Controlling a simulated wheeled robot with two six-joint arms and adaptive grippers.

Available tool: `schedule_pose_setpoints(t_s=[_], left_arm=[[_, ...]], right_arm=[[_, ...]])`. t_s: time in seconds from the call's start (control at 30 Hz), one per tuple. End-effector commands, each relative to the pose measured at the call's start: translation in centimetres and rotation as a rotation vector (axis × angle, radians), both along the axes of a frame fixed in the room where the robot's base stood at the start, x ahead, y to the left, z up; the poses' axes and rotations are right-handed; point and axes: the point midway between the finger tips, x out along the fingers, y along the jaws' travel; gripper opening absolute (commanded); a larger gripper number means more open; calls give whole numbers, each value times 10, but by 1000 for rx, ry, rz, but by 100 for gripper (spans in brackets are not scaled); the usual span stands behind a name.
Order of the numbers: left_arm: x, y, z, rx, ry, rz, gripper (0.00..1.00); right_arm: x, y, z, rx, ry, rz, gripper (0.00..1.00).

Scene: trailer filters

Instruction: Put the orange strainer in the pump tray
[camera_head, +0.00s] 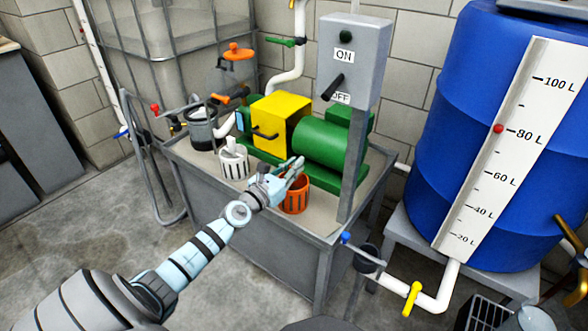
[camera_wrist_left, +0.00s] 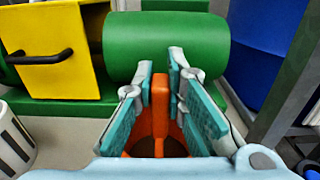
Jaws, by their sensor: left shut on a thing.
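The orange strainer (camera_head: 296,197) is a slotted cup over the front part of the pump tray (camera_head: 326,218), in front of the green pump. My left gripper (camera_head: 293,168) is shut on the strainer's upright orange tab, which shows between the fingers in the left wrist view (camera_wrist_left: 160,100). The strainer looks upright. I cannot tell whether its bottom touches the tray. The fingers hide part of its rim. My right gripper is not in view.
The green pump (camera_head: 325,150) and yellow box (camera_head: 280,118) are behind. A grey switch post (camera_head: 352,175) rises at right, before the blue tank (camera_head: 465,120).

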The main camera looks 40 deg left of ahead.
Motion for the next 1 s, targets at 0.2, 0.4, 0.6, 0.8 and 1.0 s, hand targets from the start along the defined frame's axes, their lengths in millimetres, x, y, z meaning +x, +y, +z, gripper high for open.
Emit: schedule_pose_setpoints(t_s=[0.2, 0.4, 0.6, 0.8, 1.0], left_arm=[[0, 0, -3, -1, 0, 0, 23], [0, 0, -3, 0, 2, -1, 32], [0, 0, -2, 0, 3, -1, 32], [-22, 0, 0, 8, 10, 2, 32], [-69, -2, 0, 5, 5, -3, 32]], right_arm=[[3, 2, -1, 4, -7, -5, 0], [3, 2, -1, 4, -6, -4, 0], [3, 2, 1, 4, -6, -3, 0], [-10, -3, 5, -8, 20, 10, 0], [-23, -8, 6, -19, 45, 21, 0]])
